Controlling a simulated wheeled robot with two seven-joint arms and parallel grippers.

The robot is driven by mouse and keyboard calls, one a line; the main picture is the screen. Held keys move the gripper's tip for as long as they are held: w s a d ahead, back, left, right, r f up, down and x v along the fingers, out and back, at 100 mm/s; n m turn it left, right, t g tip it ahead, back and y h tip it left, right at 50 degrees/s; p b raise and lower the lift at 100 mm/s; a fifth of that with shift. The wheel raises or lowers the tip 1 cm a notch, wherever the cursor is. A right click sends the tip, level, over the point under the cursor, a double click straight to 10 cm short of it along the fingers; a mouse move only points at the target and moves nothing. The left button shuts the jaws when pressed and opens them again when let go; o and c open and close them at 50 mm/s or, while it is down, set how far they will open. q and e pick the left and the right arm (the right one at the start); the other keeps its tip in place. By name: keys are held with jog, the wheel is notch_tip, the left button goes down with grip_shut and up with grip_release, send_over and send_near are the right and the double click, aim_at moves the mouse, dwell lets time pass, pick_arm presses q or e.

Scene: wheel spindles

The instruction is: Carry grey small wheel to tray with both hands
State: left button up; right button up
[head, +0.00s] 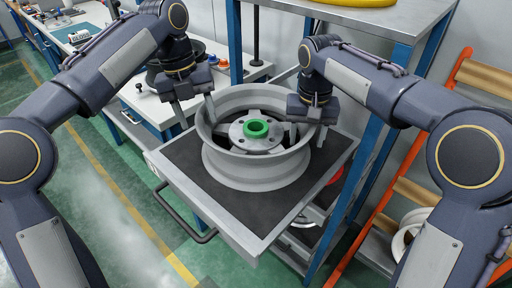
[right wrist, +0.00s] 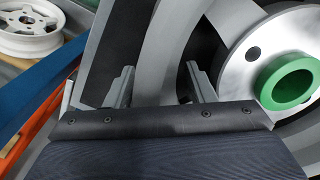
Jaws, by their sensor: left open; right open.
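The grey wheel (head: 255,172) lies flat on the black mat of a grey-edged pull-out tray (head: 237,235) in the head view. A green ring (head: 256,129) sits at its hub; the ring also shows in the right wrist view (right wrist: 271,88). My left gripper (head: 196,112) is open at the wheel's left rim, one finger outside and one inside. My right gripper (head: 307,136) is open at the right rim. In the right wrist view its fingers (right wrist: 158,88) stand either side of the rim wall. Contact with the rim cannot be told.
A blue-legged steel table (head: 375,22) stands behind on the right. An orange rack (head: 375,215) with a white wheel (head: 408,232) is at the right. A white bench (head: 150,100) with parts is at the back left. The tray handle (head: 180,215) sticks out at front left.

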pick_arm(q)
jog(key=shift+w+a+r, duration=0.1)
jog(key=shift+a+r, duration=0.1)
jog(key=shift+r, duration=1.1)
pick_arm(e)
jog(key=shift+r, duration=0.5)
notch_tip(320, 180, up, 11)
jog(key=shift+r, duration=0.1)
pick_arm(q)
jog(key=shift+r, duration=0.1)
notch_tip(320, 180, up, 7)
jog(key=p, duration=0.8)
jog(key=shift+p, duration=0.35)
pick_arm(e)
notch_tip(320, 180, up, 8)
jog(key=shift+r, duration=0.25)
pick_arm(q)
jog(key=shift+a, duration=0.1)
